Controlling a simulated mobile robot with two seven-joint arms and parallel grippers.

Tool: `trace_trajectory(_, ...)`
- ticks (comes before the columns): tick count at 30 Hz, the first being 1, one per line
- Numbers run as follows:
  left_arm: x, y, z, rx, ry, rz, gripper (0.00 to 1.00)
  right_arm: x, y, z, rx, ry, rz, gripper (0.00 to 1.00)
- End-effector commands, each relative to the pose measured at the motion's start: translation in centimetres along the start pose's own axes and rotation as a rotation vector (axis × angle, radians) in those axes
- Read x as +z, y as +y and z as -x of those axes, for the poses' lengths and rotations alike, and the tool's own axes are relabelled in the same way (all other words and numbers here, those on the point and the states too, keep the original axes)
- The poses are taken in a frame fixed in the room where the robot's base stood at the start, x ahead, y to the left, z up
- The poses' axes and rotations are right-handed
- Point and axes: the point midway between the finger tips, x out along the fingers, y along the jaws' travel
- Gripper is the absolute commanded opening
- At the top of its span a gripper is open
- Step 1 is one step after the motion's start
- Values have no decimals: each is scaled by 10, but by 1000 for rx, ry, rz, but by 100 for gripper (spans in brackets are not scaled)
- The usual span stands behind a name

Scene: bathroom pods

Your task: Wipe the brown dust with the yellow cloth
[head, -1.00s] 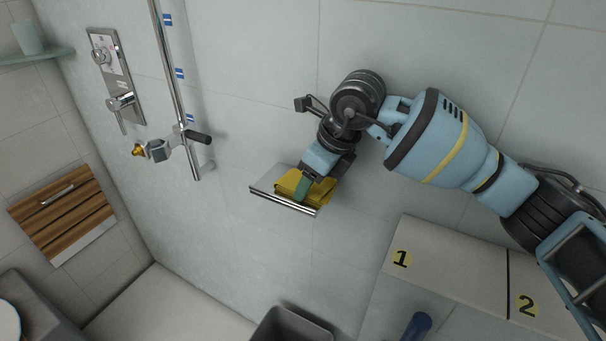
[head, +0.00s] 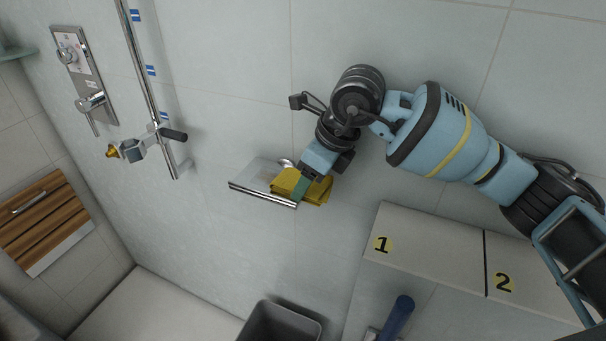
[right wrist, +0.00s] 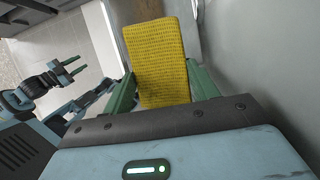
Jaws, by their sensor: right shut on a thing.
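The yellow cloth (head: 318,190) is held in my right gripper (head: 303,188), at the right end of a small wall shelf (head: 262,193) with a chrome front bar. In the right wrist view the cloth (right wrist: 157,60) stands between my right gripper's green fingers (right wrist: 160,92), which are shut on it. Whether the cloth touches the shelf is hard to tell. I cannot clearly make out brown dust; the bare part of the shelf looks faintly brownish. My left gripper (right wrist: 76,67) shows in the right wrist view, open and empty, away from the cloth.
A shower rail (head: 150,85) with a hand-shower holder (head: 135,150) and a mixer panel (head: 85,75) are on the wall to the left. Below are a grey bin (head: 280,325), a numbered ledge (head: 430,245) and a blue cylinder (head: 398,315). A wooden folding seat (head: 45,220) is far left.

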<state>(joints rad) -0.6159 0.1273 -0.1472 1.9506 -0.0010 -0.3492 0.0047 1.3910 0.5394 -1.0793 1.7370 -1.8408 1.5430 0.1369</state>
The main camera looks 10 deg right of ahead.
Motion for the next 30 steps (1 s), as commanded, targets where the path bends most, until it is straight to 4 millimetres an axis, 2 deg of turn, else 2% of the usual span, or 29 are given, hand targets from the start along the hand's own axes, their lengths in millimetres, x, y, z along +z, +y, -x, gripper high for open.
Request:
trace_trajectory(7, 2, 0, 0, 0, -3, 0, 36, 0, -3, -2, 0, 7, -8, 40)
trace_trajectory(19, 8, 1, 0, 2, -16, 2, 36, 28, 0, -12, 1, 4, -5, 40)
trace_trajectory(30, 10, 1, 0, 2, -19, 2, 36, 35, 0, -14, 0, 2, -4, 40)
